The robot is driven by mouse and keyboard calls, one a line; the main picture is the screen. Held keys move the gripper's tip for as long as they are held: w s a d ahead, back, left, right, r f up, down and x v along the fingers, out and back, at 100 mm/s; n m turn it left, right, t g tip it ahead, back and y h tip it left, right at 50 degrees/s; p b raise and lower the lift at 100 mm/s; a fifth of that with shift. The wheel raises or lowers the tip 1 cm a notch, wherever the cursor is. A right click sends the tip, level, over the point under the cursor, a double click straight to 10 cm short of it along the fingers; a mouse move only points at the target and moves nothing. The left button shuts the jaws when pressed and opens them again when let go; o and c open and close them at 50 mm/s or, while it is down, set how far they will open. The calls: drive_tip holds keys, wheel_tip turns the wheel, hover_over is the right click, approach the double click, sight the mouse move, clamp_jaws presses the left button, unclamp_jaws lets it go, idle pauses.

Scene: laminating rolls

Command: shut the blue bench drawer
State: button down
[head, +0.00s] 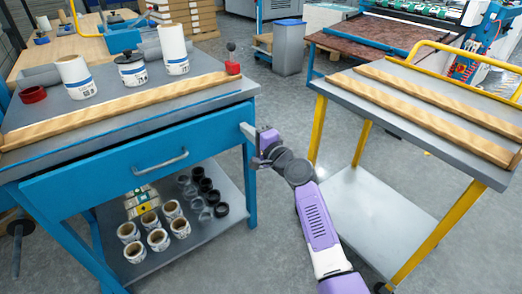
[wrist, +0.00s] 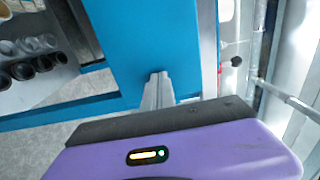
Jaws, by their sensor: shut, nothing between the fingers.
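The blue bench drawer (head: 110,172) is the wide blue front under the grey top of the left bench, with a silver bar handle (head: 160,162) at its middle. How far it stands out from the bench is hard to tell. My gripper (head: 244,128) is at the right end of the drawer front, well right of the handle. In the wrist view my gripper (wrist: 160,78) has its grey fingers together and empty, with their tips at a blue panel (wrist: 150,40). I cannot tell whether they touch it.
The bench top (head: 205,83) holds white rolls, a red ring, a wooden strip and a red-based knob. A lower shelf (head: 228,185) holds several small rolls and dark cups. A grey cart (head: 425,95) with yellow legs stands at the right. Bare floor lies between them.

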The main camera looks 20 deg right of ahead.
sight(239, 122)
drive_tip(key=b+x, duration=0.1)
drive_tip(key=x, duration=0.2)
drive_tip(key=shift+w+a+f+b, duration=0.1)
drive_tip(key=shift+w+f+b, duration=0.05)
drive_tip(key=shift+w+b, duration=0.2)
drive_tip(key=shift+w, duration=0.2)
drive_tip(key=shift+w+a+r, duration=0.1)
drive_tip(key=shift+w+r, duration=0.05)
drive_tip(key=shift+r, duration=0.2)
